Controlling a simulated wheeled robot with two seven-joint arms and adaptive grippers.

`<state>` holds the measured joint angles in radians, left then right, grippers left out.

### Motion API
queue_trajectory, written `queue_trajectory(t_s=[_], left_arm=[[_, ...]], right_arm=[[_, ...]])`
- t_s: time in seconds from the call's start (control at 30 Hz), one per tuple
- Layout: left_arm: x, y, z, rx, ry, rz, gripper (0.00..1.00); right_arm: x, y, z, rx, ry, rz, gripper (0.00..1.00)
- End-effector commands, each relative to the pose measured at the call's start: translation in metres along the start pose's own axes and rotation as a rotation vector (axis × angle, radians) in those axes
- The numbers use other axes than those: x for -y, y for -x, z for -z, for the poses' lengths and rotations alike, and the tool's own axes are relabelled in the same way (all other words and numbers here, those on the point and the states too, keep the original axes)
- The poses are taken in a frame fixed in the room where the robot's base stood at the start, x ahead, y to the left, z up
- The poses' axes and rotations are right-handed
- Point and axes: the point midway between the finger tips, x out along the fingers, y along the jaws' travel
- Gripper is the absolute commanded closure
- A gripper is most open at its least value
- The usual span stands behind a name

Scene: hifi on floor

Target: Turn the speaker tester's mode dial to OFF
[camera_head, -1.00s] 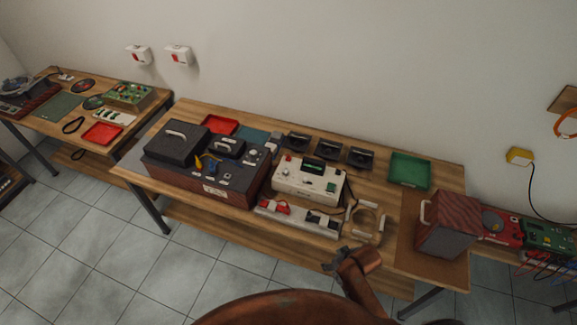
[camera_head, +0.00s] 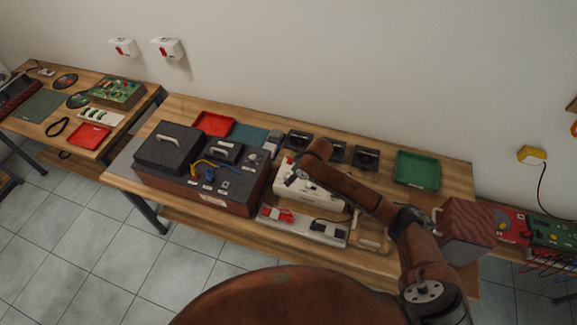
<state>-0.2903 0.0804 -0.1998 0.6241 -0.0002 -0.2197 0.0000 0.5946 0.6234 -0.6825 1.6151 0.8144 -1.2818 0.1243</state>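A cream box (camera_head: 294,187) with controls on top, which looks like the speaker tester, stands on the middle table. My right arm (camera_head: 345,188) comes in from the lower right and reaches over it. The arm's brown end part (camera_head: 316,156) is above the back of the box and covers much of its top, so I cannot make out the mode dial or its setting. My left gripper is not in view.
A dark red-sided unit (camera_head: 209,201) with black boxes stands left of the tester. A white strip (camera_head: 302,229) lies in front. Black trays (camera_head: 365,158) and a green tray (camera_head: 416,171) are behind and to the right. A wooden-sided speaker (camera_head: 466,229) stands at the right end.

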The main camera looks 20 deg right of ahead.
Motion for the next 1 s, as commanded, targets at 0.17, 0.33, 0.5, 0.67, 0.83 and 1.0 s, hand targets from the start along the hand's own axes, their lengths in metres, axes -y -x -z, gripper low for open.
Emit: queue_trajectory(t_s=[0.17,0.33,0.5,0.67,0.83,1.0], left_arm=[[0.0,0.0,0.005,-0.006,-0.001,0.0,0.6],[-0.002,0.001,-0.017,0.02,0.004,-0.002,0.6],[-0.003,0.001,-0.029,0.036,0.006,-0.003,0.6],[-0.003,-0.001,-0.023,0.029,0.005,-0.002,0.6],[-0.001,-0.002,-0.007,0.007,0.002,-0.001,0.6],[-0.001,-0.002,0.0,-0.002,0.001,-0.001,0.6]], right_arm=[[-0.024,0.008,0.013,0.004,-0.017,-0.019,0.6],[-0.029,-0.007,0.009,0.004,-0.028,-0.022,0.6],[-0.032,-0.034,0.006,0.003,-0.032,-0.024,0.6],[-0.032,-0.054,0.007,0.003,-0.03,-0.024,0.6],[-0.032,-0.063,0.007,0.002,-0.029,-0.025,0.6],[-0.032,-0.064,0.008,0.002,-0.027,-0.024,0.6]])
